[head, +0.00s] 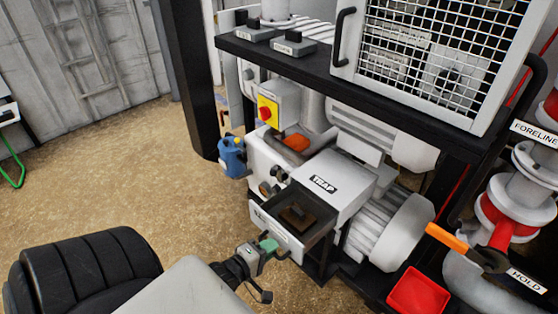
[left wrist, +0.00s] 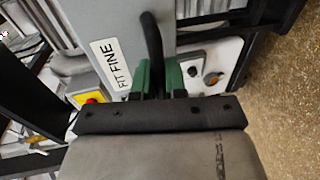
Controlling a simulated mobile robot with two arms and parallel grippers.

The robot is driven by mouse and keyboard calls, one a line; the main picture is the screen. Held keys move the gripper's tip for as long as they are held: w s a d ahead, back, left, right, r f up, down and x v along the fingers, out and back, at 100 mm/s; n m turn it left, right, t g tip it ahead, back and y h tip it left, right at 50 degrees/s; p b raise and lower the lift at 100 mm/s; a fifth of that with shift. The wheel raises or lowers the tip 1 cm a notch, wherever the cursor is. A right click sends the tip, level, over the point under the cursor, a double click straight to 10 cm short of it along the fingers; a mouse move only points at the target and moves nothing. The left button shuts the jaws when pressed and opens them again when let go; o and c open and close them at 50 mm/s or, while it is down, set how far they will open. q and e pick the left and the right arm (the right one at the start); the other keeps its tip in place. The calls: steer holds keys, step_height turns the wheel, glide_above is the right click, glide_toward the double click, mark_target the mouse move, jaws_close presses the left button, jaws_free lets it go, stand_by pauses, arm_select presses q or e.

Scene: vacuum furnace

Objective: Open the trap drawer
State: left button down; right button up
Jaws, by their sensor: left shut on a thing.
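The trap drawer (head: 270,221) sticks out from the front of the white unit labelled TRAP (head: 345,185). It stands open, and a dark brown block (head: 297,215) shows inside. My left gripper (head: 268,246) is at the drawer's front. In the left wrist view its green fingers (left wrist: 157,78) are shut on the black drawer handle (left wrist: 151,38). The fingers hide the handle's near part. My right gripper is not in view.
A red tray (head: 417,291) and an orange-handled lever (head: 446,237) are at the right. A black-framed bench (head: 340,82) overhangs the unit. The floor at left is open.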

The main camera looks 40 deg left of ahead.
arm_select(q)
steer(key=shift+s, duration=0.4)
steer(key=c, duration=1.2)
jaws_free()
steer(key=v, duration=1)
steer(key=shift+s+a, duration=0.15)
steer(key=shift+s, duration=0.2)
